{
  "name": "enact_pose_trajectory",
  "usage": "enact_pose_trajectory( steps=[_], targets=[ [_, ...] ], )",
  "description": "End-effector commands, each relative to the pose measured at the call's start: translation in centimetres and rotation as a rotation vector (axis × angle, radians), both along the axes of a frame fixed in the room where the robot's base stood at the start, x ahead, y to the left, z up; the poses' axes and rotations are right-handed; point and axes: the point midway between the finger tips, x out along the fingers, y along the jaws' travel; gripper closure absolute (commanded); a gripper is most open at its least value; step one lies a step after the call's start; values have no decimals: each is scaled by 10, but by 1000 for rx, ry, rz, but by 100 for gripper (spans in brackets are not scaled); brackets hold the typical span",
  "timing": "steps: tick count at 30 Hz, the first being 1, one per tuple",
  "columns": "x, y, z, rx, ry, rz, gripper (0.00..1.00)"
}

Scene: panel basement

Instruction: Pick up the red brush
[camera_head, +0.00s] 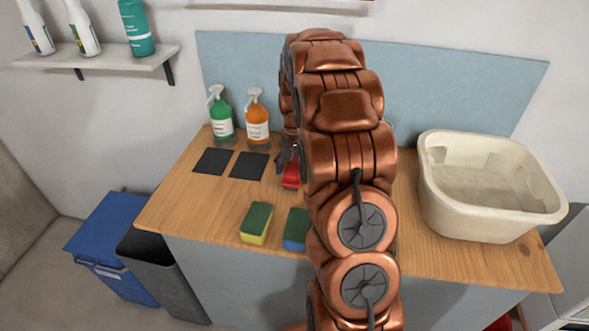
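The red brush (291,177) is on or just above the wooden counter, left of my copper arm. Only a small red part of it shows, and my arm may hide the rest. My gripper (286,160) is a small dark shape at the brush's upper end, mostly hidden by my arm. It overlaps the brush in this view. I cannot tell whether its fingers are open or shut on the brush, or whether they touch it.
On the counter (180,215) are green (221,115) and orange (257,118) spray bottles, two dark pads (249,166), two sponges (257,222) (296,229) and a cream basin (488,222). Blue (110,235) and black (160,270) bins stand left. A shelf (115,62) holds bottles.

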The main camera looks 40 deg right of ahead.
Motion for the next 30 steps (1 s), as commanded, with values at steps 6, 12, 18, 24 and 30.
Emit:
enact_pose_trajectory(
  steps=[6, 12, 18, 24, 30],
  targets=[
    [0, 0, 0, 1, 1, 0, 42],
    [0, 0, 0, 1, 1, 0, 62],
    [0, 0, 0, 1, 1, 0, 83],
    [0, 0, 0, 1, 1, 0, 87],
    [1, 0, 8, -1, -1, 0, 87]
  ],
)
